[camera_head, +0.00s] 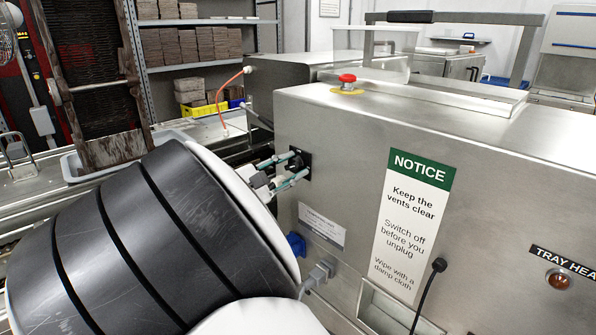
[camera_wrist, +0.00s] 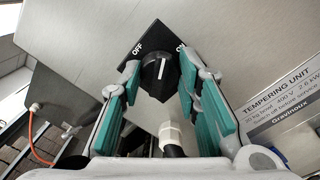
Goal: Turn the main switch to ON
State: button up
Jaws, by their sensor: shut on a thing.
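The main switch is a black round knob (camera_wrist: 155,73) on a black plate (camera_wrist: 152,42) marked OFF at left and ON at right in the wrist view. The ON label is partly covered by a finger. The knob's white pointer line stands nearly upright in that view, between the two labels. My gripper (camera_wrist: 159,82) has its teal-padded fingers on both sides of the knob and is shut on it. In the head view my gripper (camera_head: 294,168) reaches the switch plate (camera_head: 304,160) on the side of the steel tempering unit (camera_head: 345,130); the knob is mostly hidden there.
A red emergency button (camera_head: 347,79) sits on top of the unit. Below the switch are a blue socket (camera_head: 296,244) and a grey plug (camera_head: 320,272) with a cable. A pale connector (camera_wrist: 170,135) shows below the knob. A notice sign (camera_head: 415,215) is to the right.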

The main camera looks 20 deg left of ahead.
jog(key=m+b, duration=0.3)
jog(key=m, duration=0.3)
jog(key=shift+f, duration=0.2)
dwell(0.4)
jog(key=o, duration=1.2)
jog(key=shift+r, duration=0.1)
jog(key=v, duration=1.2)
jog(key=shift+a, duration=0.25)
jog(key=shift+h, duration=0.3)
